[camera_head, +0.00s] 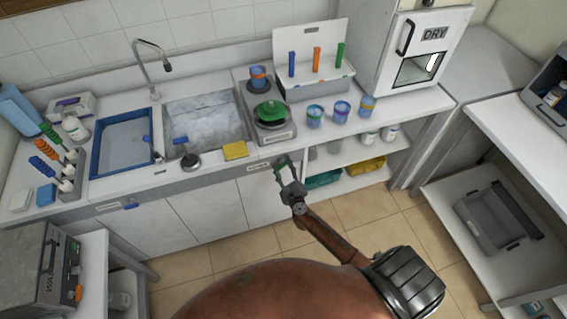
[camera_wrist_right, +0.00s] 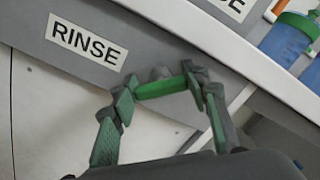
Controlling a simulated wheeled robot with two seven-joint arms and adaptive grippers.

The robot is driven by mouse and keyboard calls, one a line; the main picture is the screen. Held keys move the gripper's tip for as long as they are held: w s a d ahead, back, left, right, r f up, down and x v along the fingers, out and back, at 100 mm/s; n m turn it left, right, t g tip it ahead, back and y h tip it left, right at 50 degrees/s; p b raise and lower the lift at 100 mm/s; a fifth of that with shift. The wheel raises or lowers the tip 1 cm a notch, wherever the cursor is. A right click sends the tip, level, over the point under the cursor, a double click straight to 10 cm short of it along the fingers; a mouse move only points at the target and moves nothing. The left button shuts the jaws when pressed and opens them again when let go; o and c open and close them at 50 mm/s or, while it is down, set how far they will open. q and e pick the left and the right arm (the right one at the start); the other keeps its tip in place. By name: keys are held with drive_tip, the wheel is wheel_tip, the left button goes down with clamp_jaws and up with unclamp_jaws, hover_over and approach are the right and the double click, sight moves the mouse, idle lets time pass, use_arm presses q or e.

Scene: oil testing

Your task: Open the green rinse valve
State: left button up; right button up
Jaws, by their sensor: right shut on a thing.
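The green rinse valve (camera_wrist_right: 160,88) shows in the right wrist view as a short green bar on the grey counter front, beside a white label reading RINSE (camera_wrist_right: 88,42). My right gripper (camera_wrist_right: 163,95) has one green-padded finger at each end of the bar and is shut on it. In the head view my right gripper (camera_head: 284,168) is at the counter's front edge, right of and below the sink; the valve is hard to tell from the fingers there. My left gripper is not in view.
The sink (camera_head: 205,115) has a faucet behind it and a yellow sponge (camera_head: 235,151) at its front right. Several cups stand farther right. An open shelf (camera_head: 335,182) lies below; the floor in front is clear.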

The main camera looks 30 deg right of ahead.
drive_tip(key=n+p, duration=0.2)
drive_tip(key=n, duration=0.2)
drive_tip(key=shift+a+n+p, duration=0.15)
drive_tip(key=shift+n+p, duration=0.15)
drive_tip(key=shift+f+n+p, duration=0.2)
drive_tip(key=shift+n+p, duration=0.7)
drive_tip(key=shift+n, duration=1.4)
drive_tip(key=o, duration=1.2)
